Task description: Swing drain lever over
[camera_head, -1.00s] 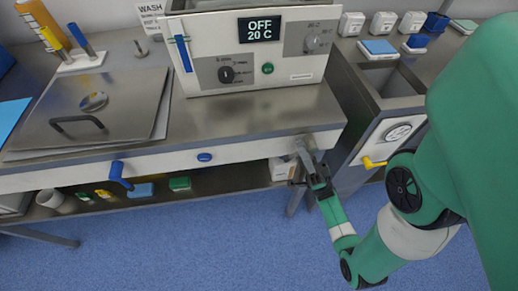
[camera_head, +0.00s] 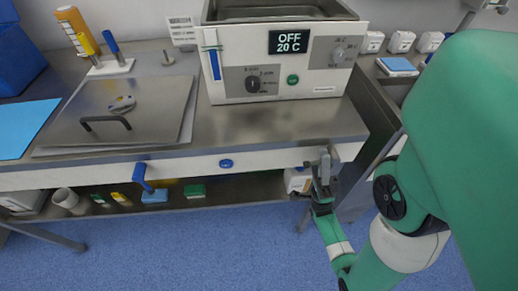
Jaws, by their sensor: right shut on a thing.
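My right gripper (camera_head: 322,186) is at the right end of the table's white front panel (camera_head: 262,159). It is shut on a small grey lever (camera_head: 325,165), which points roughly upward in the picture and looks like the drain lever. The fingers hide part of the lever, and its pivot is hard to make out. A blue lever (camera_head: 142,176) hangs from the left part of the same panel, apart from the gripper. My left gripper is not in view.
A bath unit (camera_head: 225,85) reading OFF 20 C stands on the steel table (camera_head: 255,130). A flat metal lid (camera_head: 85,110) with a handle lies to its left. A lower shelf (camera_head: 230,190) holds small boxes and a cup. The floor in front is clear.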

